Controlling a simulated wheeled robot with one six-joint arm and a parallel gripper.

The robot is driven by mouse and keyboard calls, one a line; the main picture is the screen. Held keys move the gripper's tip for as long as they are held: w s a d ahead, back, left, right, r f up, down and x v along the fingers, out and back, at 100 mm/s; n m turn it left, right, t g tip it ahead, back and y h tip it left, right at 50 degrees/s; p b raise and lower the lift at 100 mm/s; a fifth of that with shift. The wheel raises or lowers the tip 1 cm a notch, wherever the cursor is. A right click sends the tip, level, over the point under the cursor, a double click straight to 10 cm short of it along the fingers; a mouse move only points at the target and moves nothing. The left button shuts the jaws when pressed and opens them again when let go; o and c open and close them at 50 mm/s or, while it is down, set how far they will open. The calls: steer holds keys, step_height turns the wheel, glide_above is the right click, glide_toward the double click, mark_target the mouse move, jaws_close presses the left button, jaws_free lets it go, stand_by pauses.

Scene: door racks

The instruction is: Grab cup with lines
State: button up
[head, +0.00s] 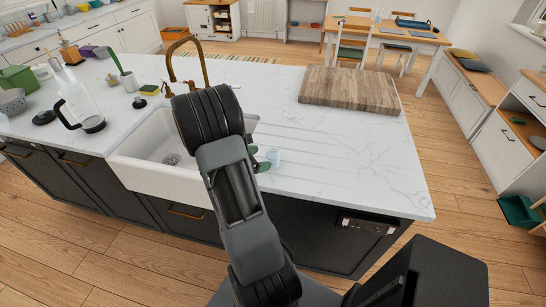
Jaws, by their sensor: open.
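A small pale blue-white cup (273,157) stands on the white marble counter, just right of the sink. It is too small here to tell whether it has lines. My gripper (258,158) is mostly hidden behind my own dark arm. Its green fingertips show just left of the cup, open and very near it. I cannot tell whether they touch the cup or reach around it.
The white sink (160,175) with a brass faucet (187,55) lies to the left. A wooden cutting board (349,90) lies at the back right of the counter. A glass jug (80,108) and utensils stand far left. Counter right of the cup is clear.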

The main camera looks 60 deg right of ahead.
mark_target(267, 157)
steer(key=shift+p+x, duration=0.85)
steer(key=shift+x, duration=1.8)
steer(key=shift+a, duration=0.1)
steer(key=c, duration=1.2)
steer(key=shift+o, duration=0.2)
steer(key=shift+r, duration=0.1)
